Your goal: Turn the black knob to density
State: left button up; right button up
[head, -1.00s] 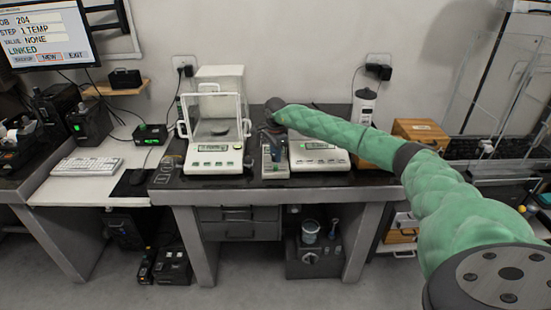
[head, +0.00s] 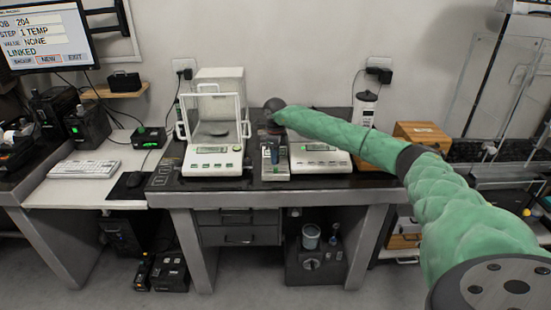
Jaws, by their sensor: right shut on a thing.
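My right arm (head: 345,137) reaches in from the right to the space between the two balances. Its gripper (head: 272,129) is small and dark here, pointing down above a narrow grey unit (head: 274,172). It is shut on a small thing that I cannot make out. A dark blue shape (head: 274,153) shows just below the gripper, over the unit; I cannot tell whether it is held. I cannot pick out a black knob with certainty. A dark box (head: 314,268) under the table has a round dial on its front. My left gripper is not in view.
A balance with an open-framed glass shield (head: 212,160) stands left of the gripper. A lower white balance (head: 319,160) stands right. A white canister (head: 364,112) and wooden box (head: 421,133) are behind my arm. The monitor (head: 44,38) reads STEP 1 TEMP, VALUE NONE.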

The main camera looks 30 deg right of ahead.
jog(key=m+b, duration=0.1)
jog(key=m, duration=0.3)
jog(key=shift+m, duration=0.3)
jog(key=m, duration=0.3)
jog(key=shift+r+m, duration=0.1)
jog(key=shift+m, duration=0.3)
jog(key=m, duration=1.2)
jog(key=shift+w+r, duration=0.1)
jog(key=shift+m, duration=0.9)
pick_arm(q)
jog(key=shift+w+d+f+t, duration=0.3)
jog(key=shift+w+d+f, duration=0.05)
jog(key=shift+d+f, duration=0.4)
pick_arm(e)
jog(key=shift+m, duration=0.3)
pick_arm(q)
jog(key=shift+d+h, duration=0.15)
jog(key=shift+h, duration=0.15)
